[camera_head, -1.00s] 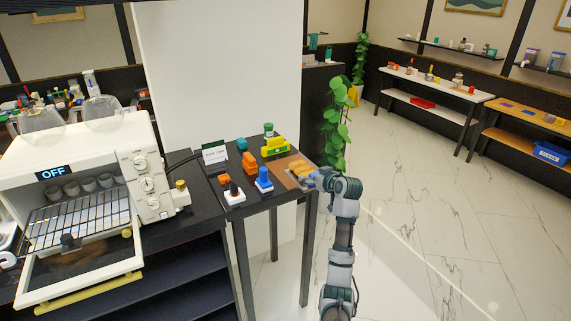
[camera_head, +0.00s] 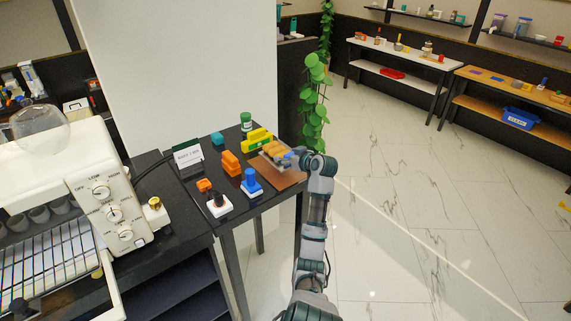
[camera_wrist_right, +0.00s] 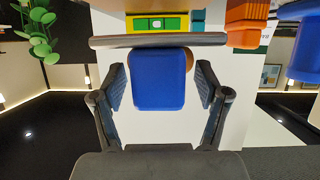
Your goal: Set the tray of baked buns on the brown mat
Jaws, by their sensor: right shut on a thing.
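The tray of baked buns (camera_head: 264,160) is over the brown mat (camera_head: 284,180) at the far right part of the black table. Several golden buns (camera_head: 275,150) lie on it. My right gripper (camera_head: 293,158) is shut on its blue handle, which fills the space between my fingers in the right wrist view (camera_wrist_right: 158,85). There the tray's grey edge (camera_wrist_right: 108,41) runs level above the handle. The front of the mat is bare. I cannot tell whether the tray touches the mat. My left gripper is out of view.
Beside the mat stand a yellow-green block (camera_head: 257,139), a blue stamp-like object (camera_head: 251,183), orange items (camera_head: 231,164) and a white block with a black knob (camera_head: 219,205). A sign (camera_head: 188,157) is behind. A white oven (camera_head: 75,170) stands left; a plant (camera_head: 315,105) hangs beyond.

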